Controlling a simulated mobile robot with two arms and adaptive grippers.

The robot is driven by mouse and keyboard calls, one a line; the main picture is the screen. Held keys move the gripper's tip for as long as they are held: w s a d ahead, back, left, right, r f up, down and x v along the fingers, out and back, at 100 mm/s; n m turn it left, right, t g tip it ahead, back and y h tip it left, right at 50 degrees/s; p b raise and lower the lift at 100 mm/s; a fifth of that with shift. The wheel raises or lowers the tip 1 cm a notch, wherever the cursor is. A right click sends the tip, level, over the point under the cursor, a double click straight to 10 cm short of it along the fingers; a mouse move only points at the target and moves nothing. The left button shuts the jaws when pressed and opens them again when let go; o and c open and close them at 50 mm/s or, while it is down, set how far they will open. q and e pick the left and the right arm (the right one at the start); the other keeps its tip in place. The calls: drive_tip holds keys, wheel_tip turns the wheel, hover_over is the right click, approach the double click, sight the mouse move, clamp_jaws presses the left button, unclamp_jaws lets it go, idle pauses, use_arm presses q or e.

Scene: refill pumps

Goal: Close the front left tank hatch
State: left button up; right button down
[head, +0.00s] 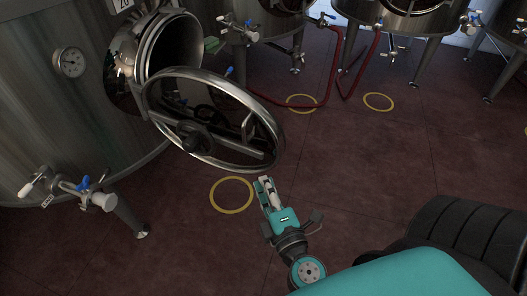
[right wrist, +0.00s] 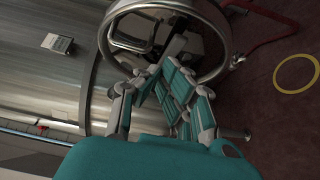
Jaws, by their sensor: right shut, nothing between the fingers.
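The tank (head: 65,130) at the left has a round opening (head: 172,50). Its round metal hatch (head: 160,91) stands swung open in front of the opening, with a dark hub and a handle on it. In the head view my right gripper (head: 264,184) is just below the hatch's lower right rim. It is shut and empty. I cannot tell whether it touches the rim. In the right wrist view the gripper fingers (right wrist: 178,75) are in front of the hatch rim (right wrist: 222,62). My left gripper is not in view.
A valve with a blue handle (head: 84,184) sticks out of the tank at lower left. More tanks on legs (head: 400,18) stand at the back, with a red hose (head: 328,85) on the floor. Yellow rings (head: 232,211) mark the dark tiled floor. The floor at the right middle is clear.

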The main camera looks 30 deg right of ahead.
drive_tip(key=p, duration=0.3)
approach(257, 143)
drive_tip(key=w+a, duration=0.2)
drive_tip(key=w, duration=0.1)
drive_tip(key=shift+w+d+r+p, duration=0.1)
drive_tip(key=shift+w+d+p, duration=0.25)
drive_tip(key=shift+d, duration=0.25)
drive_tip(key=shift+w+d+r+p, duration=0.1)
drive_tip(key=shift+w+d+p, duration=0.1)
drive_tip(key=shift+w+d, duration=0.35)
drive_tip(key=shift+d+f, duration=0.1)
drive_tip(key=shift+d, duration=0.3)
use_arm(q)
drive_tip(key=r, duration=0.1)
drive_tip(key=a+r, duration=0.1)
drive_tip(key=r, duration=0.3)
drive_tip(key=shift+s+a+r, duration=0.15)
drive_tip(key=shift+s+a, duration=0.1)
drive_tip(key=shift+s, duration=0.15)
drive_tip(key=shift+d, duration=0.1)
use_arm(e)
drive_tip(key=shift+w, duration=0.1)
